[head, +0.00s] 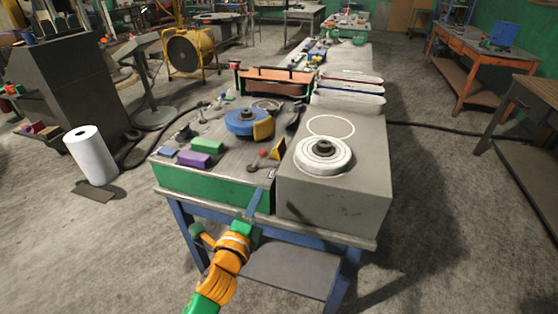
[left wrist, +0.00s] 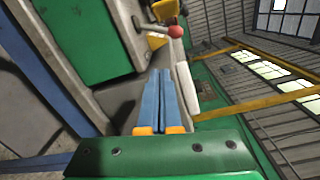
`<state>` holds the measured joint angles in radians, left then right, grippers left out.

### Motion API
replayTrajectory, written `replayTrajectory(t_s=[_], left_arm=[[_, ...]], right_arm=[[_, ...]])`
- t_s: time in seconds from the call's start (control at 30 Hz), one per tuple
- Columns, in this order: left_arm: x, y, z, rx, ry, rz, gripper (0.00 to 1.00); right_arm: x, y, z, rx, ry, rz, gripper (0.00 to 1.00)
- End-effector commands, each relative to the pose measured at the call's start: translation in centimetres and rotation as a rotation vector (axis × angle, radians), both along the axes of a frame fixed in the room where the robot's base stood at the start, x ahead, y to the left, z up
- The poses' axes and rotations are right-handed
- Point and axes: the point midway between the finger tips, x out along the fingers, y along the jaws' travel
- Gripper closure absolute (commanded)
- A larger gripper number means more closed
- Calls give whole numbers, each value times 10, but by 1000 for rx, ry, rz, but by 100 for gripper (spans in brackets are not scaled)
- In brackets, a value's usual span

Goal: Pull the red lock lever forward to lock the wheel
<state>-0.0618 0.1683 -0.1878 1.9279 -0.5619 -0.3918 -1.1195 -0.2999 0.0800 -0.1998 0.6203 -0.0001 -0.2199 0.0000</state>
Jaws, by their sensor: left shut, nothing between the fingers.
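The red-knobbed lock lever (head: 263,153) stands on the bench machine's top, in front of the blue wheel (head: 247,122) with its yellow guard (head: 263,129). In the left wrist view the red knob (left wrist: 175,31) shows at the top, beyond my fingertips. My left gripper (head: 257,192) is shut and empty, with its blue fingers together at the front edge of the green-fronted machine, short of the lever. The fingers also show in the left wrist view (left wrist: 160,72). My right gripper is not in view.
A grey block (head: 350,190) with a white wheel (head: 322,154) on top stands right of the lever. Purple (head: 193,159) and green (head: 207,146) blocks lie to its left. A white roll (head: 91,155) stands on the floor at left. The floor at right front is clear.

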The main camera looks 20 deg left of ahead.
Motion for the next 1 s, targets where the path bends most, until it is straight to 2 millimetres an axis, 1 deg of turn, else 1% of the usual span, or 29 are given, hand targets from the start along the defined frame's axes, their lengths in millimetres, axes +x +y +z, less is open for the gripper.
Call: replayTrajectory(t_s=[0.03,0.13,0.47,0.57,0.83,0.9,1.0], left_arm=[[0,0,12,24,-28,0,100],[0,0,23,53,-55,2,100],[2,0,23,54,-55,2,100],[14,1,24,54,-54,3,100],[69,1,24,52,-54,3,100],[80,2,24,51,-53,3,100],[92,2,23,52,-52,3,100]], right_arm=[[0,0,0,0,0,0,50],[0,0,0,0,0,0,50],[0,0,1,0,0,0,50],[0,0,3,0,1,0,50],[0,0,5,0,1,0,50],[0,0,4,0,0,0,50],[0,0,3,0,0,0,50]])
